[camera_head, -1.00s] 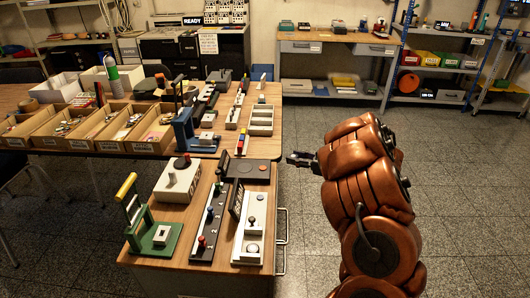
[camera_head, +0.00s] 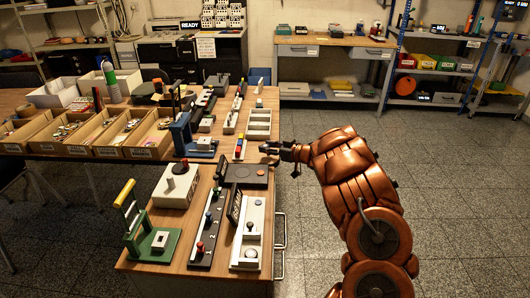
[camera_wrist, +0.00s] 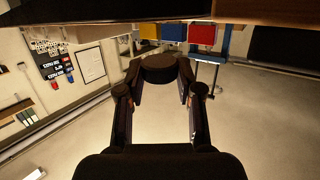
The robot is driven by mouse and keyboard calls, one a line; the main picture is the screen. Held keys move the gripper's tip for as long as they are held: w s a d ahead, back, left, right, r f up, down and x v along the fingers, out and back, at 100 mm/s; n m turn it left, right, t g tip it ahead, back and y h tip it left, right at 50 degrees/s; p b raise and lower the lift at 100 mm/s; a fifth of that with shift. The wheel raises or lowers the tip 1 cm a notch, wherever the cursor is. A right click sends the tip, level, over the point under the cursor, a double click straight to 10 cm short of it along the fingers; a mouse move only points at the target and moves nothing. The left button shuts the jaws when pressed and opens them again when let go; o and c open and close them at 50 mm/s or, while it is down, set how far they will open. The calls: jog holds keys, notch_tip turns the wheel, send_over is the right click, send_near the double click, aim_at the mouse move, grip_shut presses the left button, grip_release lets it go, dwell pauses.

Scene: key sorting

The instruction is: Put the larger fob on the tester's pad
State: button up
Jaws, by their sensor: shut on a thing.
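My gripper (camera_head: 268,151) is at the right edge of the tables, just beyond the near table's flat dark box. In the wrist view my gripper (camera_wrist: 158,80) is shut on a dark round fob (camera_wrist: 158,68), held between its fingertips. The fob is too small to make out clearly in the head view. The dark box (camera_head: 236,174) has a round pad-like mark on its top and looks like the tester. The gripper is apart from it, above and beyond its far right corner. I see no second fob clearly.
The near table (camera_head: 150,273) also holds a white box with a black knob (camera_head: 176,184), a green-based press (camera_head: 152,240), a strip of coloured knobs (camera_head: 206,232) and a pale panel (camera_head: 250,240). Red, yellow and blue blocks (camera_head: 240,148) lie close left of my gripper.

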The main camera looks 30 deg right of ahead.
aim_at(269, 158)
jog(key=shift+w+f, duration=0.15)
jog(key=shift+w, duration=0.95)
jog(key=shift+s+a+f, duration=0.1)
jog(key=shift+f, duration=1.4)
jog(key=shift+f, duration=0.2)
jog(key=o, duration=0.8)
jog(key=shift+v, duration=1)
jog(key=shift+a+r+v, duration=0.15)
jog(key=shift+v, duration=0.85)
jog(key=shift+a+r+v, duration=0.15)
jog(key=shift+r+v, duration=0.05)
jog(key=shift+v, duration=0.75)
jog(key=shift+a+r+v, duration=0.1)
jog(key=shift+r+v, duration=0.05)
jog(key=shift+v, duration=0.85)
